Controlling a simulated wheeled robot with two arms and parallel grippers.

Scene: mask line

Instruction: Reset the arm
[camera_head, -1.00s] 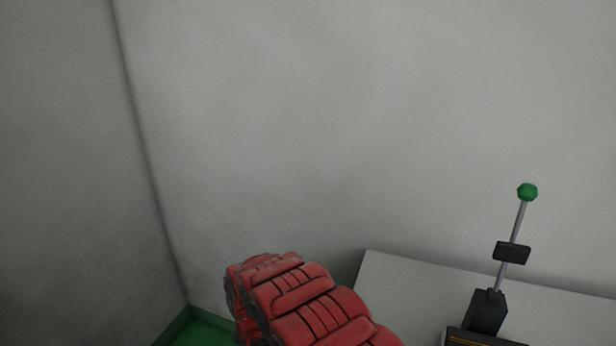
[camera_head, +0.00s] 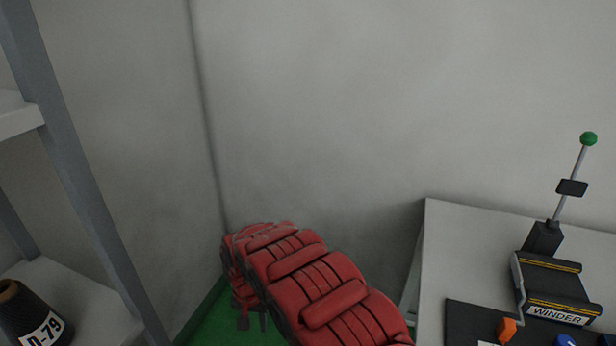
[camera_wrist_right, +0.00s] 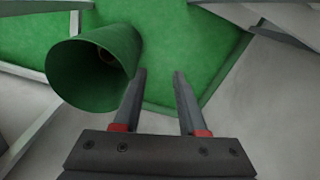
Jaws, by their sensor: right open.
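My red right arm (camera_head: 310,285) reaches from the lower right toward the corner of the room. Its right gripper (camera_head: 250,318) hangs small and partly hidden over the green floor, left of the table. In the right wrist view the gripper (camera_wrist_right: 159,75) has its two fingers apart, with nothing between them. A hollow green cylinder (camera_wrist_right: 65,75) stands left of the fingers, apart from them as far as I can tell. My left gripper is not in view.
A white table (camera_head: 470,235) at the right carries a black winder (camera_head: 555,285) with a green-knobbed rod and an orange button (camera_head: 506,329). A grey shelf (camera_head: 75,180) at the left holds a dark cone labelled D-79 (camera_head: 28,315). Green floor (camera_head: 205,320) lies between.

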